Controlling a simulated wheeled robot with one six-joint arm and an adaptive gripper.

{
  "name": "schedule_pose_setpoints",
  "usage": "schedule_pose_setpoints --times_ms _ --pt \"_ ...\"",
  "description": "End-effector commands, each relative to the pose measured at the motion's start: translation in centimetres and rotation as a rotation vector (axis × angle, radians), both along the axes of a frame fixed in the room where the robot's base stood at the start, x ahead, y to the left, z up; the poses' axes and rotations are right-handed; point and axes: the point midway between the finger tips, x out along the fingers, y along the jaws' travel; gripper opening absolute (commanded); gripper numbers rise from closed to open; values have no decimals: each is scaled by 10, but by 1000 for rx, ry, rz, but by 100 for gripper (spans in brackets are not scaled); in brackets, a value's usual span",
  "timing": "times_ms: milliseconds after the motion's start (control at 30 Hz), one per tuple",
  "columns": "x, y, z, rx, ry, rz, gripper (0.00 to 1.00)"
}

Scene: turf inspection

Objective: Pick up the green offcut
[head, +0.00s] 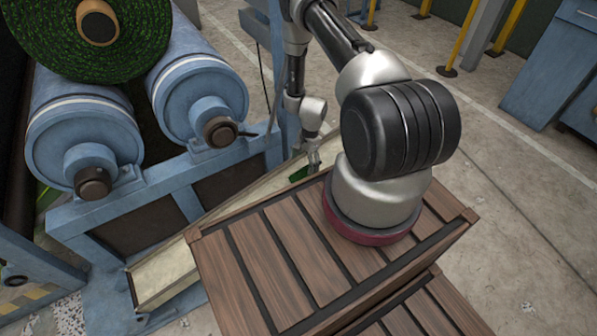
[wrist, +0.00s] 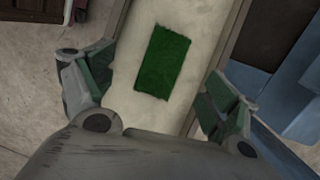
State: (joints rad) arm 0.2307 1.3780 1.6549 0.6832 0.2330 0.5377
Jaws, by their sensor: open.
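The green offcut (wrist: 164,63) is a flat rectangle of turf lying on a pale, narrow trough (wrist: 128,57). In the wrist view it sits between and a little beyond the fingertips of my gripper (wrist: 148,88). The fingers are spread wide and nothing is between the pads. In the head view a part of the offcut (head: 299,173) shows just beside my gripper (head: 312,165), which is small there and partly hidden. I cannot tell the exact height of the fingers above the trough.
A turf roll (head: 95,35) rests on blue rollers (head: 84,128) at the left. The trough (head: 165,272) slopes along the blue frame. A slatted wooden crate (head: 250,262) stands close in front. Yellow posts (head: 460,35) and a blue cabinet (head: 555,65) stand behind open concrete floor.

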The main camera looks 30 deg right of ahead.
Motion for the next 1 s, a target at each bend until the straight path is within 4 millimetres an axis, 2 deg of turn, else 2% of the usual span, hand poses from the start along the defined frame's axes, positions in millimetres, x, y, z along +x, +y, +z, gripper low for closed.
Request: schedule_pose_setpoints --times_ms 100,233,700,967,1000 --pt "7 -8 -3 -40 -22 -80 88" --pt "8 -7 -14 -42 -21 -99 88" --pt "9 -3 -76 -40 -20 -94 88" --pt "9 -3 -79 -40 -20 -94 88" --pt "9 -3 -79 -40 -20 -94 82"
